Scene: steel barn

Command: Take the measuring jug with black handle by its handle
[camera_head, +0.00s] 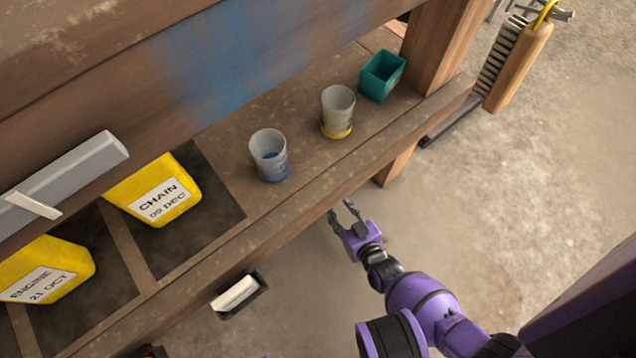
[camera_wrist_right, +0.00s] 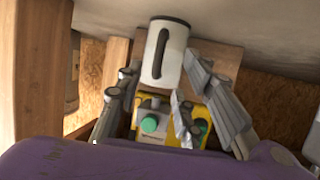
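In the right wrist view a white measuring jug with a black handle (camera_wrist_right: 166,52) stands ahead, its handle facing the camera. My right gripper (camera_wrist_right: 156,82) is open, its fingers apart on either side below the handle, with nothing held. In the head view my right gripper (camera_head: 343,212) is in front of the workbench's front edge. Two pale cups stand on the bench there, one with a blue base (camera_head: 270,156) and one with a yellow base (camera_head: 338,112). No black handle shows on them, so I cannot tell which is the jug. My left gripper is not in view.
A teal box (camera_head: 382,75) stands right of the cups. Yellow canisters (camera_head: 160,190) sit in recesses at the left. A brush (camera_head: 517,62) hangs at the right. A yellow device with green knobs (camera_wrist_right: 166,124) shows below the jug in the wrist view.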

